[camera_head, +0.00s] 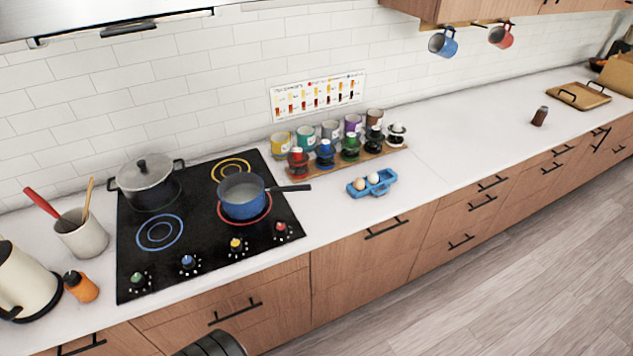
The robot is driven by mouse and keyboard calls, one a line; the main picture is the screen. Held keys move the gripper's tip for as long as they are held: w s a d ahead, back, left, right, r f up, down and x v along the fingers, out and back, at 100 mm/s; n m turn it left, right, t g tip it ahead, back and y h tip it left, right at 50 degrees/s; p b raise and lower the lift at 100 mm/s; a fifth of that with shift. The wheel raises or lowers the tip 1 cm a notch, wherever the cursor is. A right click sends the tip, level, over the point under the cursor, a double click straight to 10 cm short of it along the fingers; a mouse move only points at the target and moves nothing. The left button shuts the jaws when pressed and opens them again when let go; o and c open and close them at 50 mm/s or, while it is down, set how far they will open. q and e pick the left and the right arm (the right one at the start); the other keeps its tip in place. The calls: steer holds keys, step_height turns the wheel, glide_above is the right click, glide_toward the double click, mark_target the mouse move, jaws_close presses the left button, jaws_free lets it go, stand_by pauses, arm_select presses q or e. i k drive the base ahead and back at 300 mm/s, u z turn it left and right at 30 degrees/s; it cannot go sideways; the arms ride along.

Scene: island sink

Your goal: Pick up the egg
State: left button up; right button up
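Two eggs sit in a small blue egg holder (385,177) on the white counter, right of the stove. One egg (360,184) is brownish and sits at the left. The other egg (373,178) is paler and sits beside it to the right. The eggs are small in this view, and their lower parts are hidden by the holder.
The black cooktop (200,260) holds a blue saucepan (242,204), its handle pointing right, and a lidded grey pot (145,186). Several jars and cans stand on a wooden rack (340,163) behind the holder.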

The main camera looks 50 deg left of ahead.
mark_target(359, 184)
steer(key=u, duration=1.3)
